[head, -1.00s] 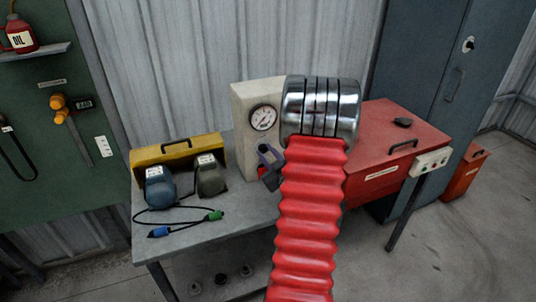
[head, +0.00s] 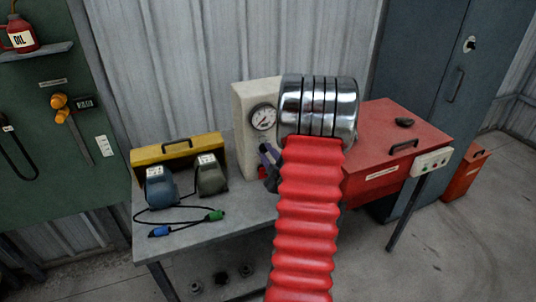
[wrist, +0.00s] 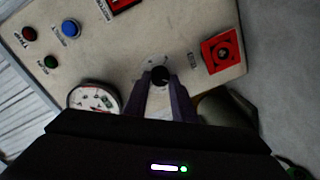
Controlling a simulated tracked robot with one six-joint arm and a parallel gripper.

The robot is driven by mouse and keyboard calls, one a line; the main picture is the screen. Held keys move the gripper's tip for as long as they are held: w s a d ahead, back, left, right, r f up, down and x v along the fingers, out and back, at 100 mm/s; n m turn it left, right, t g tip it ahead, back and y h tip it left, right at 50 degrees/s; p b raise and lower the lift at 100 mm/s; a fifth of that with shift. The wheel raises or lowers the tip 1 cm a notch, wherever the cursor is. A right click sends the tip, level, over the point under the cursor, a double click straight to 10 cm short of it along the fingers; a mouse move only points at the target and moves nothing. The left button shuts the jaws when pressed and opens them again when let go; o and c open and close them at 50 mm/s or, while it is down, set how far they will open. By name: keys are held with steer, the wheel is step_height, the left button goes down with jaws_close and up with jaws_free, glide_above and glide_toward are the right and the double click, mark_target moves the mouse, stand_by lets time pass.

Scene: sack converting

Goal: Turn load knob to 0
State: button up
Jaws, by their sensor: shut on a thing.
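In the head view my gripper (head: 268,160) is at the front of the pale panel box (head: 245,95), just below the round gauge, partly hidden by my arm. The knob itself cannot be made out there.
The round gauge (wrist: 93,98) is close left of my fingers. A red square switch (wrist: 221,51) is to the right; blue, red and green buttons are at upper left. Two pedal-like units (head: 160,187) and a cable lie on the grey bench (head: 190,250).

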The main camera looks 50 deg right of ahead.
steer(key=shift+s+f, duration=0.1)
steer(key=shift+f, duration=0.15)
steer(key=o, duration=1.1)
steer(key=shift+r, duration=0.15)
steer(key=shift+c, duration=0.2)
